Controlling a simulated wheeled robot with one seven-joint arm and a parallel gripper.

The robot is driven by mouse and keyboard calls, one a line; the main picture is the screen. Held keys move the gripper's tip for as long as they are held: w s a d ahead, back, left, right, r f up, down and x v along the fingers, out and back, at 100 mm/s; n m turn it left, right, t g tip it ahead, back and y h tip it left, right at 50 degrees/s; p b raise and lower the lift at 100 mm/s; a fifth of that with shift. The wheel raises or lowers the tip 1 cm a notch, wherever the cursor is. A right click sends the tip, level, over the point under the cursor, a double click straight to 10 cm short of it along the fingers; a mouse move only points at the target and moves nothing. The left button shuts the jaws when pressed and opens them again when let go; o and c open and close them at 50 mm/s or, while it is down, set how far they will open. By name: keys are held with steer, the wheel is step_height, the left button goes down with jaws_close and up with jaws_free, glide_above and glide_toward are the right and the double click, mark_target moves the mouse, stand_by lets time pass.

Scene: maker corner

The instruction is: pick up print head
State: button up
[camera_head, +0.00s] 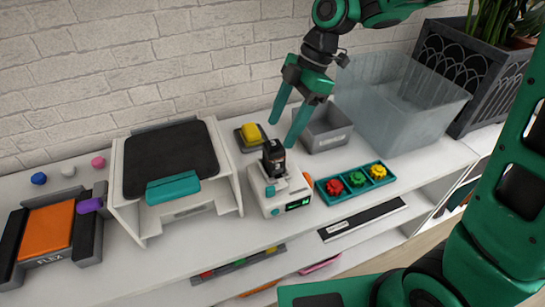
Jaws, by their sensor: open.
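A small black block that looks like the print head (273,155) stands upright on top of a white device (266,200) with a lit green display and an orange knob. The device sits near the middle of the white shelf top. My gripper (282,134) comes down from above with its two teal fingers spread apart and nothing between them. In the picture, its fingertips are just above and behind the black block. I cannot tell whether the right fingertip touches the block.
A yellow piece on a dark tray (241,146), a grey bin (338,146) and a large clear tub (395,142) stand behind. A teal tray (332,198) with coloured knobs is to the right. A white-framed machine (129,186) and an orange-topped unit (48,228) are left.

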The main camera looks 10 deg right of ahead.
mark_target(277, 145)
steer(key=x, duration=0.3)
steer(key=shift+s+d+x, duration=0.1)
steer(key=shift+s+x, duration=0.05)
steer(key=shift+x, duration=0.7)
steer(key=shift+s+d+x, duration=0.1)
steer(key=shift+x, duration=0.8)
steer(key=shift+s+d+x, duration=0.1)
steer(key=shift+s+x, duration=0.05)
steer(key=shift+x, duration=0.7)
steer(key=c, duration=1.3)
